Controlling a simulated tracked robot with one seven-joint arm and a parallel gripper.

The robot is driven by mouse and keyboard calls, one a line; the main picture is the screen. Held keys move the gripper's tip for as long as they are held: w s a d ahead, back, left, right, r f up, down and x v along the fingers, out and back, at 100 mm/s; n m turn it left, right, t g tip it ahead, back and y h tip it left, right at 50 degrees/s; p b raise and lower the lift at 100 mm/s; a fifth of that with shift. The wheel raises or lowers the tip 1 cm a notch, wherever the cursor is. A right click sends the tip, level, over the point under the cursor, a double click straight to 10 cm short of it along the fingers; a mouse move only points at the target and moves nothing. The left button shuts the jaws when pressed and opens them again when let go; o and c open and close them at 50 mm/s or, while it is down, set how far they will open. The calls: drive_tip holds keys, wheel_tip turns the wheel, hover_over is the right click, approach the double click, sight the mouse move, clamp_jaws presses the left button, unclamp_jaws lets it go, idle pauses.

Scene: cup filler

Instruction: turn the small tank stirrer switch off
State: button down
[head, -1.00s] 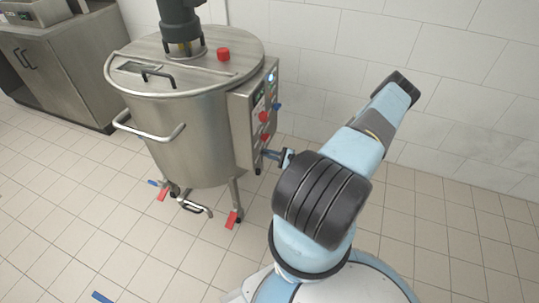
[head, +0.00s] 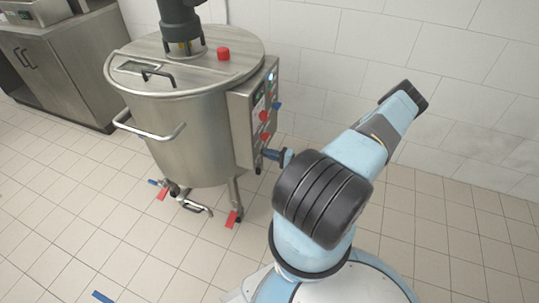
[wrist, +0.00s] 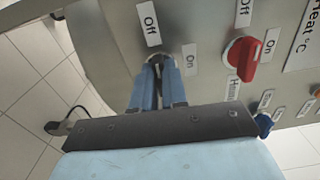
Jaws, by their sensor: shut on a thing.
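The small steel tank (head: 180,130) stands left of my arm, with a control panel (head: 243,125) on its right side. In the wrist view my gripper (wrist: 158,72) is shut on a small dark switch knob (wrist: 157,60) at the panel. Its "Off" label (wrist: 148,25) is above and its "On" label (wrist: 190,60) is to the right. The knob is mostly hidden by the blue fingers, and its name label is not visible. Which way it points is hard to tell. In the head view my gripper (head: 266,154) is at the panel's lower part.
A red knob (wrist: 238,57) with its own "Off" and "On" labels sits close to the right of my fingers. A blue knob (wrist: 264,122) is lower right. Red-handled and blue-handled parts are near the tank's legs.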

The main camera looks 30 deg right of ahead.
drive_tip(key=shift+s+a+f+n, duration=0.15)
drive_tip(key=shift+s+f+n, duration=0.05)
drive_tip(key=shift+f+n, duration=0.1)
idle(0.4)
drive_tip(key=c, duration=1.5)
unclamp_jaws()
drive_tip(key=o, duration=0.3)
drive_tip(key=shift+w+r, duration=0.15)
drive_tip(key=shift+o, duration=0.2)
drive_tip(key=v, duration=1.4)
drive_tip(key=shift+w+r, duration=0.1)
drive_tip(key=shift+w, duration=0.05)
